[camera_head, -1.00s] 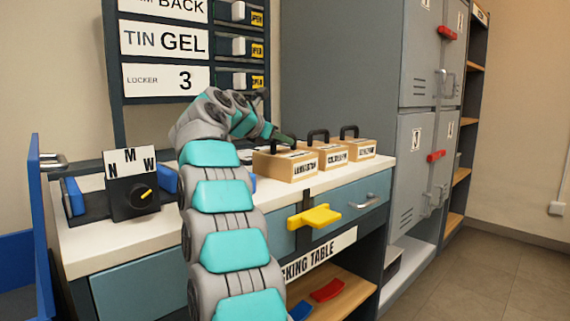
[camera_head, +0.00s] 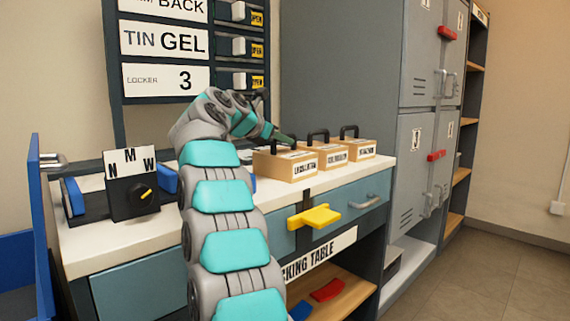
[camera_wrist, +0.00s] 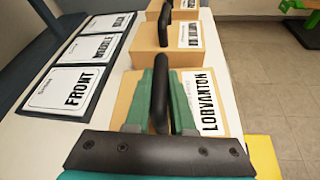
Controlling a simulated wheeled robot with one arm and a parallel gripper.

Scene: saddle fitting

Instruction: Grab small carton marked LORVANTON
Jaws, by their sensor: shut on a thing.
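The small carton marked LORVANTON (camera_wrist: 205,88) is tan with a white label and a black handle, at the near end of a row of cartons. In the head view the carton (camera_head: 287,168) stands on the white tabletop, nearest my arm. My gripper (camera_wrist: 160,105) has its green fingers on both sides of the black handle (camera_wrist: 159,88) and is shut on it. In the head view my gripper (camera_head: 287,138) reaches the carton's handle from the left. The carton looks upright on the table; any gap beneath it cannot be made out.
Two similar cartons stand in line beyond it, the middle one (camera_head: 326,156) and the far one (camera_head: 355,148). Label cards (camera_wrist: 75,87), one reading FRONT, lie to the left. A yellow handle (camera_head: 314,216) juts from the table front. Grey lockers (camera_head: 422,130) stand to the right.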

